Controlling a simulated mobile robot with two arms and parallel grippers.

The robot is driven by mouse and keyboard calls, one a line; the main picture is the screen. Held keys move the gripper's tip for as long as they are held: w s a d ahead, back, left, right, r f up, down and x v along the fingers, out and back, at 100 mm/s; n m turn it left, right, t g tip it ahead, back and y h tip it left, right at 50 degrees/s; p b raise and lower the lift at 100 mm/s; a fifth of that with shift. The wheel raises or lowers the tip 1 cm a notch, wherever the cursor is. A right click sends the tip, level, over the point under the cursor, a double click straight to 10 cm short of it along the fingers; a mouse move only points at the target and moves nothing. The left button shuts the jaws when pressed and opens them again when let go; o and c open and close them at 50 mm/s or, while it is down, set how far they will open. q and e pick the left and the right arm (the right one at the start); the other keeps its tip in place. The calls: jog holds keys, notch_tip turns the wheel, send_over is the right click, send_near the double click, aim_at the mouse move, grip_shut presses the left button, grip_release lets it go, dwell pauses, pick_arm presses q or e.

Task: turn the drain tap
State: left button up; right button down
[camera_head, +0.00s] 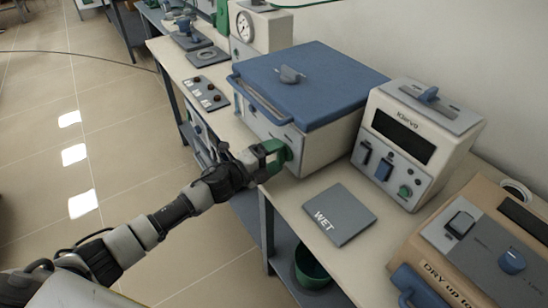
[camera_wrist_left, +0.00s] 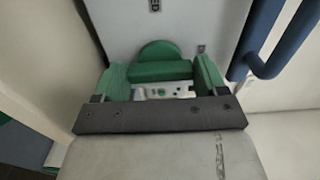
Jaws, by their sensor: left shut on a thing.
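The drain tap (camera_head: 288,154) is a green knob low on the front of a cream bath (camera_head: 322,150) with a blue lid. My left gripper (camera_head: 270,156) reaches it from the left and is shut on it, its fingers at the tap's sides. In the left wrist view the rounded green tap (camera_wrist_left: 160,66) sits between the green fingers of my left gripper (camera_wrist_left: 163,78). The fingers partly hide the tap in the head view. My right gripper is not in view.
A blue handle bar (camera_head: 262,102) runs along the bath's front. A grey "WET" plate (camera_head: 340,214) lies on the bench right of the tap. A cream Klarvo unit (camera_head: 414,140) stands further right. A green bucket (camera_head: 311,268) is on the lower shelf. The floor at left is clear.

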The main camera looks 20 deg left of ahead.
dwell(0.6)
pick_arm(q)
jog(key=o, duration=0.9)
jog(key=shift+b+v, duration=0.85)
jog(key=shift+v, duration=4.6)
